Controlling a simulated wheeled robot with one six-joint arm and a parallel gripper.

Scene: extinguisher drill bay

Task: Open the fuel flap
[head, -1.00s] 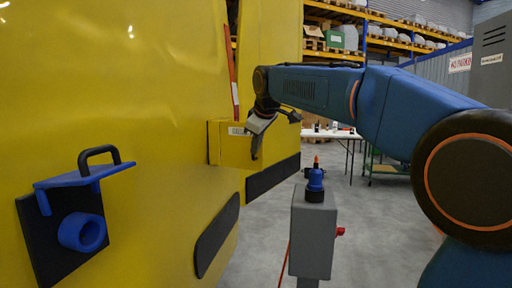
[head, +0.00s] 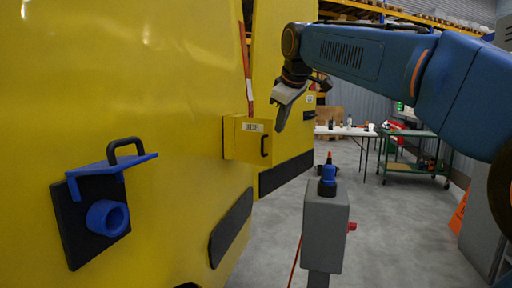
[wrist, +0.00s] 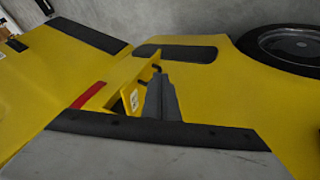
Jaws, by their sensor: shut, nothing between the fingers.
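The likely fuel flap is a small yellow panel (head: 250,143) with a white label and a black bar handle (head: 265,146), on a boxy part jutting from the yellow vehicle side. Its label is too blurred to read. The wrist view shows this panel (wrist: 126,96) nearly edge-on, with the handle (wrist: 156,69) at its far end. My gripper (head: 281,126) is shut and empty, just right of the panel in the head view, its tip higher than the handle. In the wrist view the grey fingers (wrist: 161,98) lie beside the panel; I cannot tell whether they touch.
A blue lid (head: 112,164) with a black handle sticks out above a blue tube (head: 108,217) on a black plate at left. A grey post (head: 325,228) with a blue-topped fitting stands right of the vehicle. A white table and green cart are behind.

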